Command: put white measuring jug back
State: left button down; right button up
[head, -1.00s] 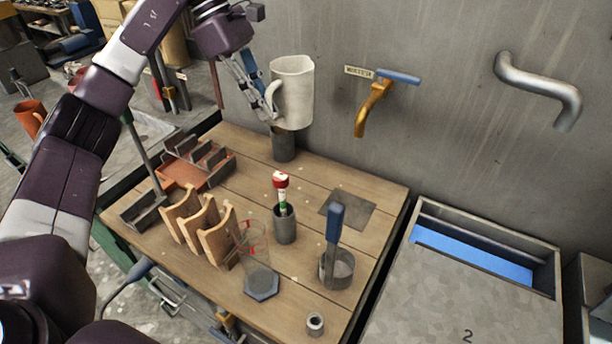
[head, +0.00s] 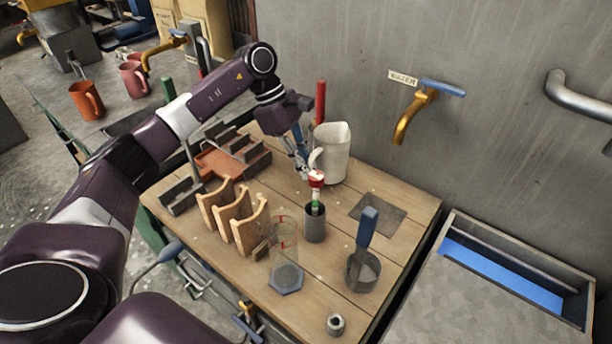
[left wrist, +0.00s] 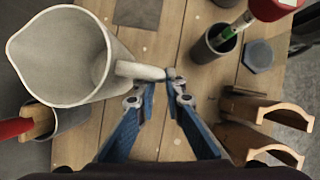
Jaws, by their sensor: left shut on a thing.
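The white measuring jug (head: 332,150) is upright at the back of the wooden workbench (head: 310,290), near the wall. Its base is at or just above the boards; I cannot tell whether it touches. In the left wrist view the jug (left wrist: 60,60) is seen from above, empty, with its handle pointing to the fingers. My left gripper (head: 302,165) is shut on the jug handle; its fingertips (left wrist: 155,90) meet at the handle in the left wrist view. My right gripper is not in view.
A red-handled tool (head: 321,100) stands behind the jug. A grey cup (head: 315,224) with a red-topped tool stands in front. Wooden racks (head: 234,212) stand left, a brass tap (head: 410,115) on the wall.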

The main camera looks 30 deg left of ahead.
pick_arm(q)
notch_tip(320, 180, down, 4)
jog(key=shift+r+p, duration=0.25)
jog(key=shift+p, duration=0.15)
jog(key=shift+f, duration=0.25)
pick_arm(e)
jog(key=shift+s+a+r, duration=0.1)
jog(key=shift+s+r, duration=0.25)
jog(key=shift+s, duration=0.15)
pick_arm(q)
jog(key=shift+f, duration=0.1)
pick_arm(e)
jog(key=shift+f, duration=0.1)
pick_arm(q)
jog(key=shift+f+b, duration=0.15)
jog(key=shift+b, duration=0.15)
jog(key=c, duration=2)
grip_release()
